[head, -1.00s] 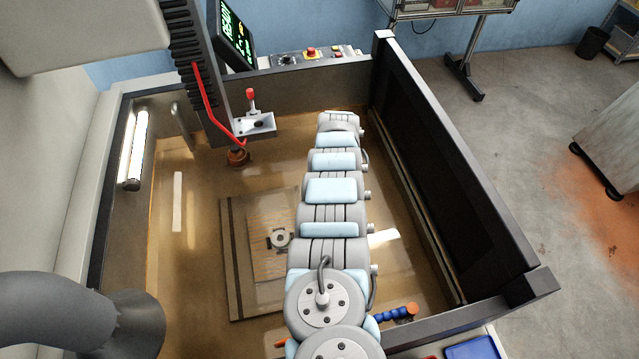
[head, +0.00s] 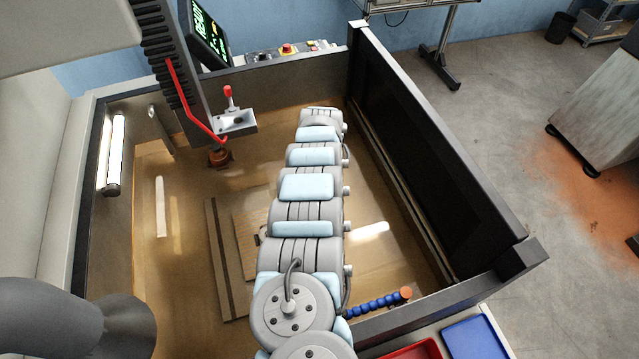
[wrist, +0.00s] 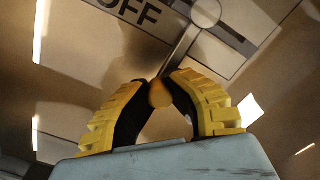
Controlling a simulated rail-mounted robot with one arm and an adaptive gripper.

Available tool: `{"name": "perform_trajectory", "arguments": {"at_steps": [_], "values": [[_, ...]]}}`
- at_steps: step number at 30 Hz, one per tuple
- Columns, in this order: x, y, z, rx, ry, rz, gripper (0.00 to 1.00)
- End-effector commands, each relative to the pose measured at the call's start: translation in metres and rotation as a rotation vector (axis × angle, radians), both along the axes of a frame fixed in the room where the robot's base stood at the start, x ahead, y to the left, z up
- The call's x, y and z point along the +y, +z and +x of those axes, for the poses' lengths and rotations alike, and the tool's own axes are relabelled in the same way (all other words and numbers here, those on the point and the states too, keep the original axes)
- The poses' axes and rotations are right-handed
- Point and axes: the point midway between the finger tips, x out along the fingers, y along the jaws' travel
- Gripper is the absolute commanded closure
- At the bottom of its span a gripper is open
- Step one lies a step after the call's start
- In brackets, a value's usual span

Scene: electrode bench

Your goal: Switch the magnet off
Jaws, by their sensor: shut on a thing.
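The magnet is a flat plate with an orange-striped face (head: 247,232) on the tank floor in the head view. My arm covers its right part and most of the round fitting on it. In the wrist view, a pale plate with dark lettering ending in "FF" (wrist: 148,12) fills the upper part. A round grey hub (wrist: 205,12) sits beside the lettering, and a thin grey lever (wrist: 183,50) runs from it toward my fingers. My gripper (wrist: 158,92) has yellow and black fingers, shut on the lever's orange-yellow knob (wrist: 160,95). The head view does not show my gripper.
Dark tank walls (head: 440,170) enclose the work area. An electrode head (head: 220,155) with a red-knobbed bracket (head: 235,120) hangs at the back left. A blue segmented hose (head: 375,303) lies at the front right. Red (head: 412,350) and blue (head: 478,338) trays are outside the tank.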

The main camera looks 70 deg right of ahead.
Motion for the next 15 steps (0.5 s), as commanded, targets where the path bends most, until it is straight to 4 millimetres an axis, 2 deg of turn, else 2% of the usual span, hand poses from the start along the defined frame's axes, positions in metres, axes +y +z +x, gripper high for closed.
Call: {"name": "perform_trajectory", "arguments": {"at_steps": [4, 5, 6, 8, 15], "values": [[-0.0003, 0.0000, -0.0013, 0.001, 0.000, 0.000, 1.00], [-0.0003, 0.0000, -0.0012, 0.001, 0.000, 0.000, 0.79], [-0.0003, 0.0000, -0.0013, 0.001, 0.000, 0.000, 0.67], [-0.0002, 0.0000, -0.0011, 0.001, 0.000, 0.000, 0.51], [0.0001, -0.0001, -0.0004, 0.001, 0.001, 0.000, 0.51]]}}
